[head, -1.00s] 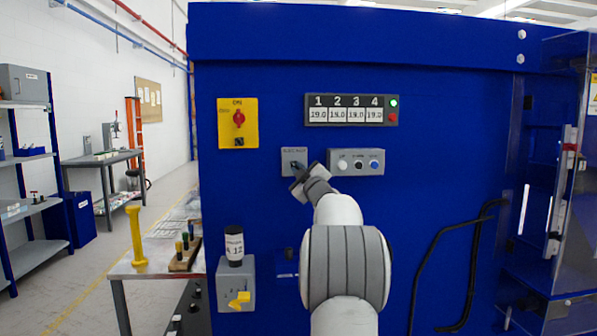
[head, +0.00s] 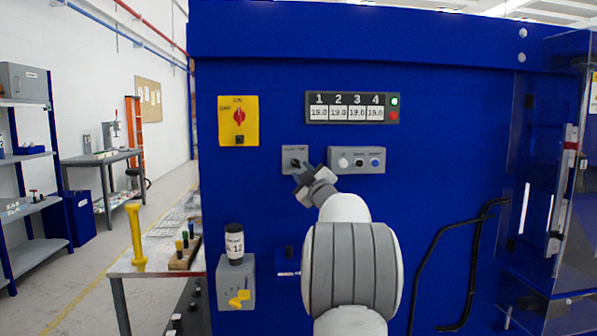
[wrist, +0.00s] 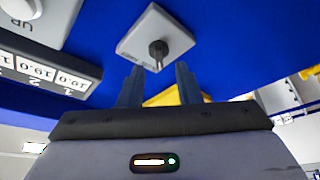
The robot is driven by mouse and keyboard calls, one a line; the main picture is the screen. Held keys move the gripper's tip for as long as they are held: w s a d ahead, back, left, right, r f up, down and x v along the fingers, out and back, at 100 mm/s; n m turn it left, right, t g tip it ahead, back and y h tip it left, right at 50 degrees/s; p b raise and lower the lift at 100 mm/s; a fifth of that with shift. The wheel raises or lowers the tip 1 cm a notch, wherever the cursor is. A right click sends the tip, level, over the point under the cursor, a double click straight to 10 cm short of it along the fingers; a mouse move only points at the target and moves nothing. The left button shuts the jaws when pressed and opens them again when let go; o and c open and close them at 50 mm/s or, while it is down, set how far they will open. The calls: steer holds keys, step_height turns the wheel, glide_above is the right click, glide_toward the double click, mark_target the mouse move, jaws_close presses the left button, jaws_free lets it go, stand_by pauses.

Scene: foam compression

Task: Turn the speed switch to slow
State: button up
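The speed switch is most likely the small grey plate (head: 289,152) with a dark knob (head: 295,162), on the blue machine front. Its label is too blurred to read. In the wrist view the plate (wrist: 139,39) and the dark knob (wrist: 158,50) show just beyond my fingertips. Which setting the knob points to I cannot tell.
A grey box with three buttons (head: 357,160) is close on the right. A four-number display (head: 351,107) and a yellow panel with a red rotary switch (head: 239,118) are above. Black hoses (head: 428,262) hang at right.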

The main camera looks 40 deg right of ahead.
steer(key=shift+v, duration=1.95)
